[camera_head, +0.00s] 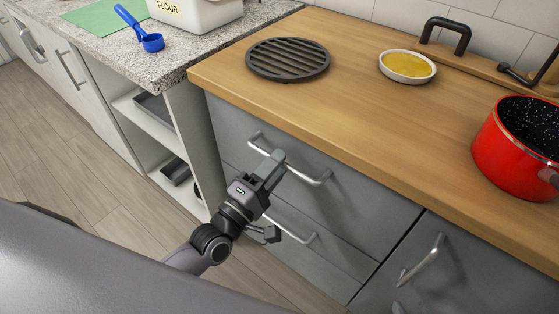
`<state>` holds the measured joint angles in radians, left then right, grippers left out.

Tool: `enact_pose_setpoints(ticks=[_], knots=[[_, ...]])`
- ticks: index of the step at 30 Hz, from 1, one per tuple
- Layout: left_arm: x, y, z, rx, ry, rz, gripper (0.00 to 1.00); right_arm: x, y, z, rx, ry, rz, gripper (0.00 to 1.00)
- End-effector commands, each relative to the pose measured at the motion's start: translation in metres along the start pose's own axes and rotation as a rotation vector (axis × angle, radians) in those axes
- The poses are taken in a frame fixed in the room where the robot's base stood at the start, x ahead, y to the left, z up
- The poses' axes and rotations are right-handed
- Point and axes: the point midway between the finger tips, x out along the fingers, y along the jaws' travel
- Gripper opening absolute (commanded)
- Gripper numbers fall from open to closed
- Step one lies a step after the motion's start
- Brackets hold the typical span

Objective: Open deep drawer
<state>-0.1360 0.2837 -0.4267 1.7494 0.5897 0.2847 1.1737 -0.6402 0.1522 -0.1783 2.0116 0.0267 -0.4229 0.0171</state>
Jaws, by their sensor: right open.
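A grey drawer front (235,128) with a silver bar handle (312,180) sits under the wooden counter. Below it is another grey drawer front (330,262) with its own bar handle (303,238). Both drawers look closed. My right gripper (277,202) is open in front of the drawers, its fingers spread apart. Its upper finger overlaps the middle of the upper handle in the picture; I cannot tell if they touch. The lower finger lies near the left end of the lower handle. My left gripper does not show.
A cabinet with a bar handle (424,260) is at right. On the wooden counter (350,100) are a black round grate (288,60), a yellow-filled dish (407,67) and a red pot (505,155). An open shelf (152,125) is left of the drawers.

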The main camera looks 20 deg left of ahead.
Motion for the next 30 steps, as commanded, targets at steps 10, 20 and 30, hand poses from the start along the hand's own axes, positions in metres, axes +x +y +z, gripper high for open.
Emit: enact_pose_setpoints(ticks=[10, 20, 30], knots=[[0.0141, -0.0002, 0.0003, 0.001, -0.001, -0.001, 0.35, 0.0005, -0.0003, 0.0003, 0.011, 0.0, 0.004, 0.43], [0.0137, -0.0003, 0.0003, 0.001, 0.0, -0.001, 0.0, 0.0006, 0.0005, 0.0009, 0.01, -0.001, 0.006, 0.43], [0.01, 0.0003, 0.0003, 0.002, -0.001, -0.003, 0.0, -0.0009, 0.0023, 0.0004, 0.001, -0.003, 0.006, 0.43]])
